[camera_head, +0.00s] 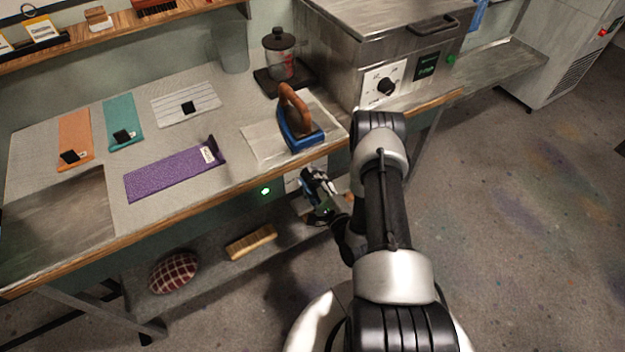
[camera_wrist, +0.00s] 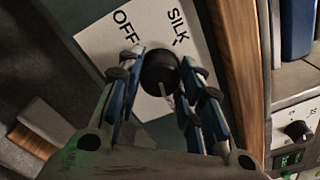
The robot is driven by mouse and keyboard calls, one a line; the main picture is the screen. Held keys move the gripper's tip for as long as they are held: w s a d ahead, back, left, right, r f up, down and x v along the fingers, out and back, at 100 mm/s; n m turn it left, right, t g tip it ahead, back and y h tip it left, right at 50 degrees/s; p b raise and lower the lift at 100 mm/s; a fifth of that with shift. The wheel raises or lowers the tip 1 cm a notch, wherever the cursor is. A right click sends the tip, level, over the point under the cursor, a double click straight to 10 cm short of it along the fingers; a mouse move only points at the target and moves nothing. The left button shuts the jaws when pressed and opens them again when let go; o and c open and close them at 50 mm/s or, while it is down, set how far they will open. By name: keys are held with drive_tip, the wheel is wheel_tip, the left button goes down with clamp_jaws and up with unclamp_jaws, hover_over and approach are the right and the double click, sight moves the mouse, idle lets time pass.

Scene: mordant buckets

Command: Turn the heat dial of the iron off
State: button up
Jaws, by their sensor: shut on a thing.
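The heat dial (camera_wrist: 160,70) is a black round knob on a white plate (camera_wrist: 99,38) in the wrist view. The words OFF and SILK are printed on the plate beyond the knob. My gripper (camera_wrist: 161,76) is shut on the dial, one finger on each side. A pale mark shows on the knob's near side; I cannot tell exactly which setting it points to. In the head view my gripper (camera_head: 318,188) is at the table's front, below the edge, and hides the dial. The blue iron (camera_head: 300,134) with a brown handle stands on a pale cloth above.
A steel box with another dial (camera_head: 386,87) stands at the back right of the table. A green light (camera_head: 265,191) glows left of my gripper. A lower shelf holds a brush (camera_head: 251,242) and a checked cushion (camera_head: 174,272). The wooden table edge (camera_wrist: 240,60) lies close to my gripper.

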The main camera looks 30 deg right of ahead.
drive_tip(key=n, duration=0.4)
drive_tip(key=shift+n, duration=0.4)
drive_tip(key=n, duration=0.5)
drive_tip(key=shift+n+p, duration=0.3)
drive_tip(key=n+y, duration=0.1)
drive_tip(key=n, duration=0.4)
drive_tip(key=shift+n+t+p, duration=0.3)
drive_tip(key=n+p, duration=0.1)
drive_tip(key=n, duration=0.4)
drive_tip(key=shift+d+n, duration=0.1)
drive_tip(key=shift+n, duration=0.3)
drive_tip(key=n+p, duration=0.1)
drive_tip(key=n, duration=0.4)
drive_tip(key=shift+n+y, duration=0.3)
drive_tip(key=shift+r+n+g+p, duration=0.1)
drive_tip(key=shift+n+g+p, duration=0.3)
drive_tip(key=shift+n+p, duration=4.4)
drive_tip(key=n+b, duration=0.5)
drive_tip(key=shift+n, duration=0.3)
